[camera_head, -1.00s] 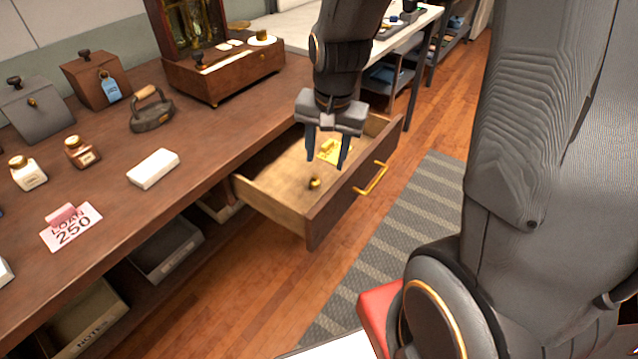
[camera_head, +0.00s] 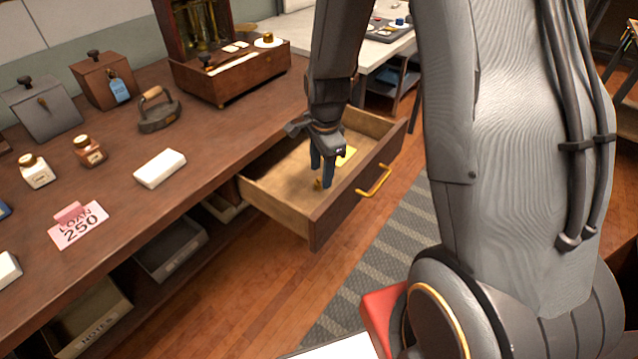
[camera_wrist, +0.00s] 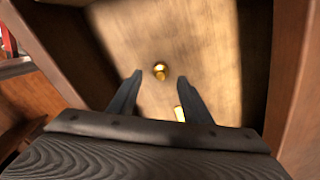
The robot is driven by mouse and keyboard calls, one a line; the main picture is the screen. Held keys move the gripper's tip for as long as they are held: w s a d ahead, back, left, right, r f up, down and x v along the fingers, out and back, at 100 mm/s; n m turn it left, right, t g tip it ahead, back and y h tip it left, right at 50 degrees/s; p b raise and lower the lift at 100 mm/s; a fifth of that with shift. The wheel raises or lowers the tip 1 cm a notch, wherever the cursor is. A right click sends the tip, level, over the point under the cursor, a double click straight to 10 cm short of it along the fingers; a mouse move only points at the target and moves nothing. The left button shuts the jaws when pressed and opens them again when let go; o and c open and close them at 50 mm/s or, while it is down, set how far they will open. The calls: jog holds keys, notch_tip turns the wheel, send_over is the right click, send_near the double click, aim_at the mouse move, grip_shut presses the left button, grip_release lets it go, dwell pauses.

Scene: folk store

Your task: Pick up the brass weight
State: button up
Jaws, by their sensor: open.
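The brass weight (camera_wrist: 160,70) is a small, shiny gold piece on the light wooden floor of the open drawer (camera_head: 270,190). In the head view the weight (camera_head: 317,184) shows only partly beside my fingers. My gripper (camera_head: 322,184) is open and points down into the drawer. In the wrist view, the weight lies beyond the gap between the two fingertips (camera_wrist: 157,77), with no finger touching it. A second yellow, brass-like item (camera_wrist: 179,113) lies nearer the right finger. In the head view a yellow piece (camera_head: 346,155) shows behind the gripper.
The drawer front has a brass handle (camera_head: 374,180). The wooden counter (camera_head: 215,125) at left holds a flat iron (camera_head: 158,112), a white block (camera_head: 160,168), small bottles and a wooden scale box (camera_head: 230,75). Drawer walls stand close around my gripper.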

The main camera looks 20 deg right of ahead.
aim_at(319, 179)
jog(key=shift+w+a+f, duration=0.1)
jog(key=shift+f, duration=0.8)
jog(key=shift+w+a+f, duration=0.1)
jog(key=shift+f, duration=0.75)
jog(key=shift+c, duration=0.3)
jog(key=c, duration=1.1)
jog(key=shift+r, duration=0.15)
